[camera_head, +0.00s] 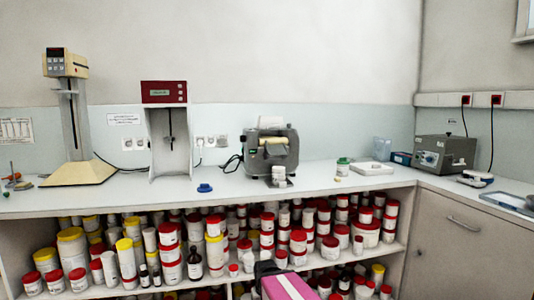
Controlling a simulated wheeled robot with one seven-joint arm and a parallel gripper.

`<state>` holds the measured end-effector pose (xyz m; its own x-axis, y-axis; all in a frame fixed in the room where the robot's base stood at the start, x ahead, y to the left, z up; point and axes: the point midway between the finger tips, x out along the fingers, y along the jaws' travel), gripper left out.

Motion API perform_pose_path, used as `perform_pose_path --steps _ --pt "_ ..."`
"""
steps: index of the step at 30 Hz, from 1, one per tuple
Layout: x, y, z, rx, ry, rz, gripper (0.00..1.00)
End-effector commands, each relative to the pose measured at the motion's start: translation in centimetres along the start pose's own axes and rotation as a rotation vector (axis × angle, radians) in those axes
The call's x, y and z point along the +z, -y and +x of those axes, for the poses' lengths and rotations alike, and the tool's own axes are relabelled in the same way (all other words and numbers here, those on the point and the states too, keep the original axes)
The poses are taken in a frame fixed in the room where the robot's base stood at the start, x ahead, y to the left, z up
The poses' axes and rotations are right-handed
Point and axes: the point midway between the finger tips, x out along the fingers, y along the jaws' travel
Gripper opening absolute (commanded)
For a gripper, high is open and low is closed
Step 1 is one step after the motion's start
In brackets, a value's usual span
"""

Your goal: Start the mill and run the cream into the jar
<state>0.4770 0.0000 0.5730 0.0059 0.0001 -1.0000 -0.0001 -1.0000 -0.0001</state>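The mill (291,145) is a dark grey machine with a pale roller, standing on the white worktop right of centre. A small white jar (279,175) stands at its front, below the roller. Whether the jar is open and what it holds are too small to tell. No cream can be made out on the rollers. A blue lid-like piece (204,188) lies on the worktop left of the mill. A pink and dark part, probably of my arm, shows at the bottom edge, well below the mill. My gripper's fingers are not visible.
A red-fronted stand (164,93) and a cream-coloured mixer (66,64) stand to the left. A green-lidded jar (343,162), a white tray (372,168) and a grey control box (445,153) are to the right. Several tubs crowd the shelf below. The worktop's front strip is mostly clear.

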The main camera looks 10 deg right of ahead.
Motion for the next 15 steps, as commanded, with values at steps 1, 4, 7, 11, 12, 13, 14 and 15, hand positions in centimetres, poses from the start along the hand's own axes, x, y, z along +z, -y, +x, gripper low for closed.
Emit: perform_pose_path --steps 1,4,7,11,12,13,14,15 --pt "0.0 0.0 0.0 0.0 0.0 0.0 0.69" --pt "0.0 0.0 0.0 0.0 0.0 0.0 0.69" --pt "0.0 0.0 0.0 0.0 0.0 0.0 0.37" --pt "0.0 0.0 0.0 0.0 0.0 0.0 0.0" --pt "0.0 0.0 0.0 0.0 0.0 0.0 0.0" --pt "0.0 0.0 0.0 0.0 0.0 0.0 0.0" --pt "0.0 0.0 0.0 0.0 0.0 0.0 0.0" --pt "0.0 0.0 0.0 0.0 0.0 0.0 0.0"
